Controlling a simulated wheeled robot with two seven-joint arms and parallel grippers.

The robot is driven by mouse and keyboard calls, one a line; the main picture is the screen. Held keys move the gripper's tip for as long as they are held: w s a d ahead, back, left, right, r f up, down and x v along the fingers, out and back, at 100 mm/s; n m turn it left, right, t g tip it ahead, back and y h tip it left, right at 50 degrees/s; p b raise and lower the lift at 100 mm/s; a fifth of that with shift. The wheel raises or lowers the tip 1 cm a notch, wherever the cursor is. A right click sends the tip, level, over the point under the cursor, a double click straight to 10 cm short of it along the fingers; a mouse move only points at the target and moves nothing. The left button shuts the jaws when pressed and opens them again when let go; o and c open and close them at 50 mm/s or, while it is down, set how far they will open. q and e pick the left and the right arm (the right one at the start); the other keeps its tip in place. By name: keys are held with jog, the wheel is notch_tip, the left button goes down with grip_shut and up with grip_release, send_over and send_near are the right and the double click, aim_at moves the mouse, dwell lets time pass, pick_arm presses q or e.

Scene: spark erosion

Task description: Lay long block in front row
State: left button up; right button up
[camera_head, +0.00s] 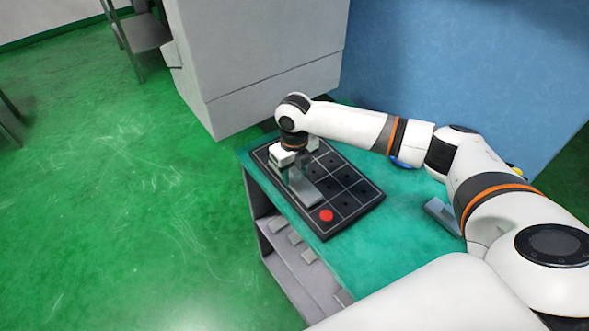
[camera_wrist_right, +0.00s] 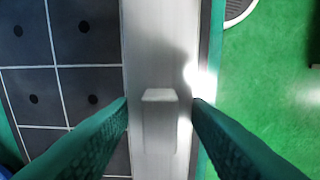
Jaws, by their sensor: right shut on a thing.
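The long block (camera_head: 303,191) is a grey metal bar over the left row of the black gridded tray (camera_head: 352,208), the row by the table's left edge. My right gripper (camera_head: 288,172) is over the tray and shut on the block. In the right wrist view the long block (camera_wrist_right: 160,45) runs up the picture. Its raised grip (camera_wrist_right: 159,122) stands between the fingers of my right gripper (camera_wrist_right: 160,110). I cannot tell whether the block touches the tray. The gripper hides part of the block. My left gripper is out of view.
A red disc (camera_head: 326,215) sits in the tray's near corner. The tray's other cells show bare dark holes. Another grey block (camera_head: 441,214) lies on the green tabletop (camera_head: 375,255) near my arm. Several grey pieces lie on the shelf below. A grey cabinet (camera_head: 262,60) stands behind.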

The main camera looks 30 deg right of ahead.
jog(key=shift+f, duration=0.3)
jog(key=o, duration=1.4)
jog(key=shift+c, duration=0.2)
notch_tip(320, 180, up, 11)
jog(key=p, duration=1)
jog(key=shift+p, duration=0.4)
